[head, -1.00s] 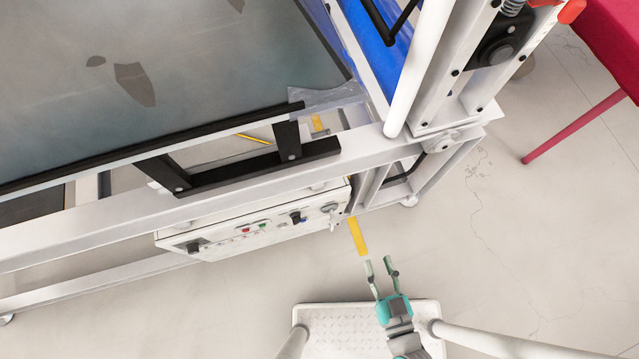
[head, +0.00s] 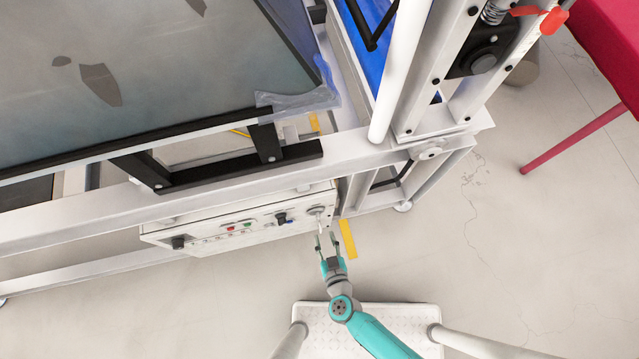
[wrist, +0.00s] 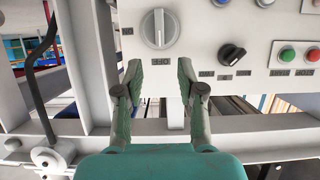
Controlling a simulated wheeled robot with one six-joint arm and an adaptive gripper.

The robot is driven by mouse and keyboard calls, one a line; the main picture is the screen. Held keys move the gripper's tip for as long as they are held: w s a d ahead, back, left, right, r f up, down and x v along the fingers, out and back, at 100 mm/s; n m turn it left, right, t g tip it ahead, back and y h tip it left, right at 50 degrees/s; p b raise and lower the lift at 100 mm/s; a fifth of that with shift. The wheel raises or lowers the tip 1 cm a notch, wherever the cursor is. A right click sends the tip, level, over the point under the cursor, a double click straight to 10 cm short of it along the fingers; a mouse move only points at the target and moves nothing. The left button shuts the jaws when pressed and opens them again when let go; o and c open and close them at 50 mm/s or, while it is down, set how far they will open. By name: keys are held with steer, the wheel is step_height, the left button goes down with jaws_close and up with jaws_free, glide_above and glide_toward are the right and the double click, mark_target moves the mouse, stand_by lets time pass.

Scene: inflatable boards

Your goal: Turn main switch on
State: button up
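The white control panel (head: 260,228) hangs under the machine frame in the head view. Its large grey rotary switch (wrist: 159,29) sits at the panel's end in the wrist view, its handle standing about upright, with labels beside and below it that are too small to read surely. In the head view this switch (head: 316,211) is just beyond my fingertips. My gripper (head: 326,240) is open and empty. In the wrist view my gripper (wrist: 160,75) has its two fingers apart, just below the switch and not around it. A smaller black knob (wrist: 231,55) is to the right.
Green (wrist: 287,55) and red (wrist: 313,55) buttons sit further right on the panel. The white frame leg (head: 352,190) and a dark cable (wrist: 40,70) are beside the panel. A yellow floor strip (head: 348,239) is near my gripper. Open floor lies to the right.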

mark_target(319, 218)
steer(key=x, duration=0.8)
steer(key=shift+w+f, duration=0.2)
steer(key=shift+w, duration=0.15)
jaws_close()
